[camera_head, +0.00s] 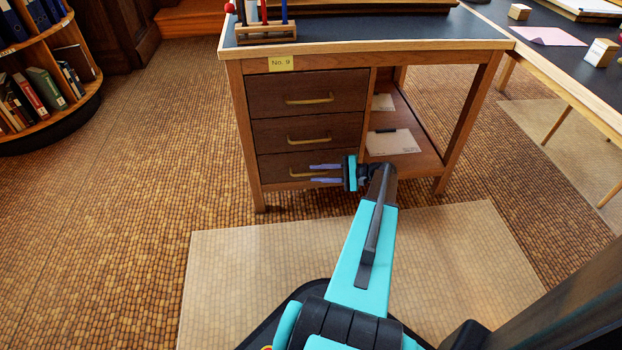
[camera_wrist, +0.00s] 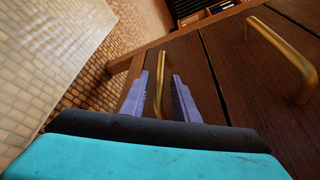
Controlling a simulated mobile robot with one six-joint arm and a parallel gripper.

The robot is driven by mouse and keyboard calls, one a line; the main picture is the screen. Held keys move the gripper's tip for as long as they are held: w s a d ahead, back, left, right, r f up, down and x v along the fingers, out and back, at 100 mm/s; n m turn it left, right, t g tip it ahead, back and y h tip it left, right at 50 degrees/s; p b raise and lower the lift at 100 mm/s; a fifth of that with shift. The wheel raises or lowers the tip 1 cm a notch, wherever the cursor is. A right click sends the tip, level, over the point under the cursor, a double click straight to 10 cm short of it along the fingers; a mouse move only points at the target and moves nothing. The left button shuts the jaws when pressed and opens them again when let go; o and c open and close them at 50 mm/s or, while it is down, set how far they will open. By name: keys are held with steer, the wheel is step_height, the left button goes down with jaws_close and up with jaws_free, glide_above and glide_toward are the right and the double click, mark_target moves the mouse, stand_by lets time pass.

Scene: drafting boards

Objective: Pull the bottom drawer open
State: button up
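The desk has a stack of three dark wood drawers with brass bar handles. The bottom drawer (camera_head: 275,168) looks shut, its front level with those above. Its brass handle (camera_head: 303,173) is partly hidden by my gripper (camera_head: 325,173) in the head view. My gripper is open, with its two purple fingers pointing left in front of the bottom drawer. In the wrist view the bottom handle (camera_wrist: 159,85) shows between the two fingertips (camera_wrist: 161,80), with gaps on both sides. I cannot tell how deep the handle sits between the fingers.
The middle drawer's handle (camera_head: 309,139) is just above; a handle also looms at right in the wrist view (camera_wrist: 285,58). An open shelf with papers (camera_head: 392,141) is right of the drawers. A clear mat (camera_head: 240,265) lies on the floor in front.

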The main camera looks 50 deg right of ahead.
steer(key=shift+x, duration=1)
steer(key=shift+c, duration=0.4)
jaws_close()
